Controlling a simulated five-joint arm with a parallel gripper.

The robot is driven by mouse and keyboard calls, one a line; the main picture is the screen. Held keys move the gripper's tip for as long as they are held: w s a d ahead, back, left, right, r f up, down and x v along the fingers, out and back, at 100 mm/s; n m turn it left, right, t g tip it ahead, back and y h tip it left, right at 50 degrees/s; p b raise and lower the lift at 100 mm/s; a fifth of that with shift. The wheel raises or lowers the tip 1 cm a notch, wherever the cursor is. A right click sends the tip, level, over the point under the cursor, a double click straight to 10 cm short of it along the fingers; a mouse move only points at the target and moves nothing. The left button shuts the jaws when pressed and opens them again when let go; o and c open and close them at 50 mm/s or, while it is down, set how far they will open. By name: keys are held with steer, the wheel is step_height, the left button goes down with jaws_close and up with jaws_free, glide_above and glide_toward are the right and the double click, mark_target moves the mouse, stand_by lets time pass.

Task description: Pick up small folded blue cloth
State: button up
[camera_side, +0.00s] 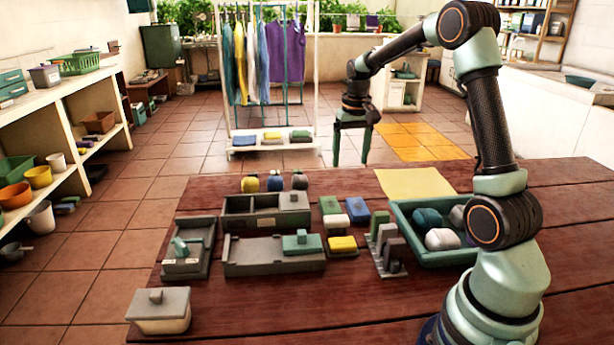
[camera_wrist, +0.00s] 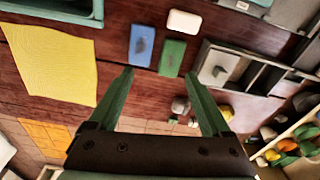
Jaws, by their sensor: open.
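The small folded blue cloth (camera_side: 357,209) lies flat on the wooden table, right of a green folded cloth (camera_side: 328,205) and by a white one (camera_side: 334,222). In the wrist view the blue cloth (camera_wrist: 142,45) is beyond the left fingertip, with the green cloth (camera_wrist: 173,57) to its right and the white one (camera_wrist: 184,21) above. My gripper (camera_side: 350,162) hangs with fingers pointing down, above and beyond the table's far edge, apart from the cloth. In the wrist view my gripper (camera_wrist: 159,75) is open, with nothing between its fingers.
A yellow sheet (camera_side: 415,183) lies at the far edge. A green tray (camera_side: 440,258) holds rolled cloths at the right. A grey upright holder (camera_side: 388,252) stands near the blue cloth. Grey divided trays (camera_side: 275,257) are on the left. A clothes rack (camera_side: 268,85) stands behind.

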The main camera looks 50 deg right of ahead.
steer(key=m, duration=0.1)
glide_above(358, 206)
step_height(358, 206, down, 4)
steer(key=shift+g, duration=0.3)
step_height(358, 206, down, 13)
steer(key=shift+r, duration=0.15)
steer(key=c, duration=1.1)
steer(key=shift+r, duration=0.15)
